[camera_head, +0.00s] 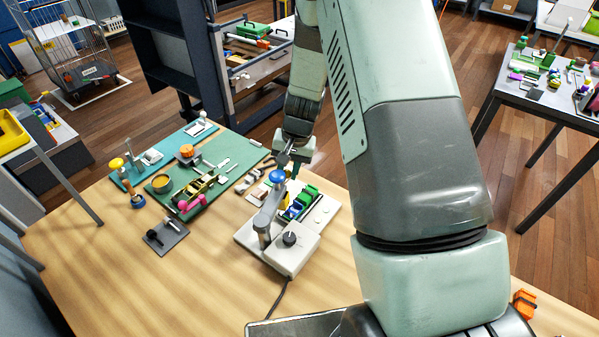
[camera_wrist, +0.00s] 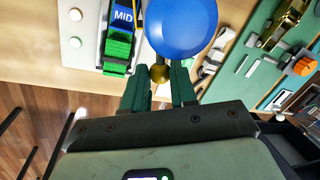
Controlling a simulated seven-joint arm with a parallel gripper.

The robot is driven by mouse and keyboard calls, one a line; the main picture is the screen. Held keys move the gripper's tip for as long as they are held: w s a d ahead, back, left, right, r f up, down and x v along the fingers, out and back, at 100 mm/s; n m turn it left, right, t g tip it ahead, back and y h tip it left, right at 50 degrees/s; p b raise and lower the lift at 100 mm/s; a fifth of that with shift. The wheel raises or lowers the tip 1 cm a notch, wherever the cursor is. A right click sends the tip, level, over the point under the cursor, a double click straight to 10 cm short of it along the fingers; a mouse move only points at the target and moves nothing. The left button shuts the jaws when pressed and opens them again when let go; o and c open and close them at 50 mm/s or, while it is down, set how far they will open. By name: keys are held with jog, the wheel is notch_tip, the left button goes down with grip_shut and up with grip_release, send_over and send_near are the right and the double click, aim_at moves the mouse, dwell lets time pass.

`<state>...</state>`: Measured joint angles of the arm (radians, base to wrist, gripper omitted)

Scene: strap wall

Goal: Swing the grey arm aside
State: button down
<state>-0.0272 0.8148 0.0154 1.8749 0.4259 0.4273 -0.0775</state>
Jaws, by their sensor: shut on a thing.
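The grey arm (camera_head: 266,212) stands on a white base box (camera_head: 290,260) on the wooden table, reaching from its post toward the back. A blue round knob (camera_head: 277,176) is at its far end; in the wrist view the knob (camera_wrist: 182,25) fills the top middle. A small brass-coloured ball (camera_wrist: 159,73) shows just below the knob there. My gripper (camera_wrist: 160,88) is shut on this ball, one finger on each side. In the head view my gripper (camera_head: 287,158) is right behind the blue knob. The grey arm itself is hidden in the wrist view.
A black dial (camera_head: 290,239) is on the base box. A green mat (camera_head: 230,160) with tools lies to the left. Table front left is clear.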

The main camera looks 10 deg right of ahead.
jog(key=s+a+n+g, duration=0.1)
jog(key=a+n+g, duration=0.1)
jog(key=a+n, duration=1.1)
jog(key=shift+s+a+h, duration=0.15)
jog(key=shift+a+h, duration=0.25)
jog(key=shift+a, duration=1.7)
jog(key=c, duration=0.9)
grip_release()
jog(key=r, duration=0.3)
jog(key=w+d+r, duration=0.1)
jog(key=r, duration=0.6)
jog(key=shift+w+d+r, duration=0.15)
jog(key=shift+w+r, duration=0.15)
jog(key=shift+r, duration=0.05)
